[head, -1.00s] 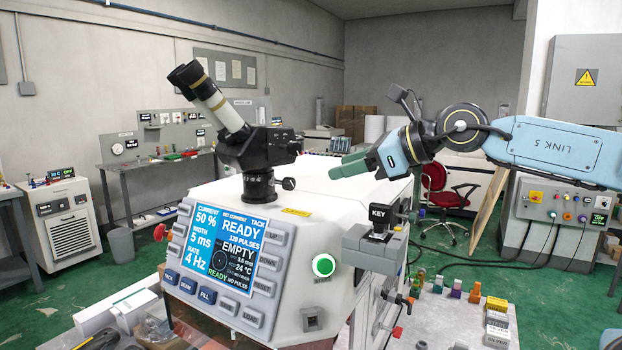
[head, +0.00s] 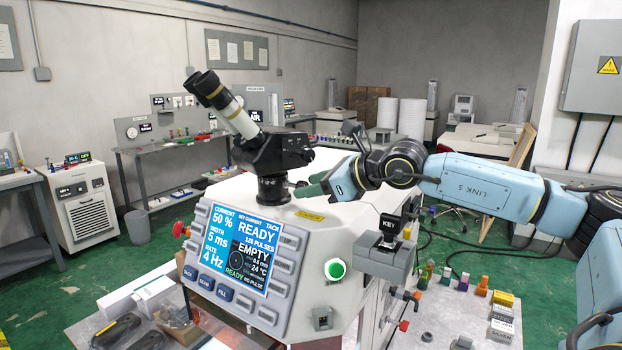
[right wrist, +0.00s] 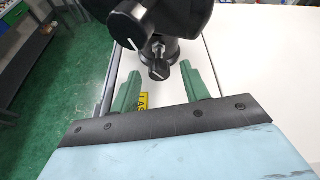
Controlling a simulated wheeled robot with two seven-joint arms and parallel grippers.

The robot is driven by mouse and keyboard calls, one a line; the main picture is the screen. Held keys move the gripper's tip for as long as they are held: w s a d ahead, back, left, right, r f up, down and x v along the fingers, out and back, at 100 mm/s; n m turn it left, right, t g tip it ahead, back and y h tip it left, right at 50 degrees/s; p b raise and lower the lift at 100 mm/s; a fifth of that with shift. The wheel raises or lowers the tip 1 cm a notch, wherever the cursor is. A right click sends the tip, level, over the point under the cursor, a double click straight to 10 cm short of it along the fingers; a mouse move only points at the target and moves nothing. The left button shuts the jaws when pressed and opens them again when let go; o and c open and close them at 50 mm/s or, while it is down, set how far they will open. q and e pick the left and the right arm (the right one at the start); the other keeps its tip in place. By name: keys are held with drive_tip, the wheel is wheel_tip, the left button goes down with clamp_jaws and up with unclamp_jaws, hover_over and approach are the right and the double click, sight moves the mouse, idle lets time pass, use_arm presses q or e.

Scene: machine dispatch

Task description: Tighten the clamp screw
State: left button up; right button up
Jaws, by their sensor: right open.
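My left gripper is not in view.
A larger black knob (right wrist: 127,28) sits just above the clamp screw. The white machine top (head: 330,200) carries the post and a yellow label (head: 309,215). A key switch block (head: 386,250) and green button (head: 335,269) stand in front, below my right arm.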

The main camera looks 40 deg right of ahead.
drive_tip(key=shift+w+a+f, duration=0.1)
drive_tip(key=shift+w, duration=0.25)
drive_tip(key=shift+c, duration=0.5)
drive_tip(key=c, duration=0.9)
drive_tip(key=shift+f, duration=0.15)
drive_tip(key=shift+m+y+b, duration=0.3)
drive_tip(key=shift+m+b, duration=0.15)
drive_tip(key=shift+m, duration=0.05)
drive_tip(key=o, duration=1)
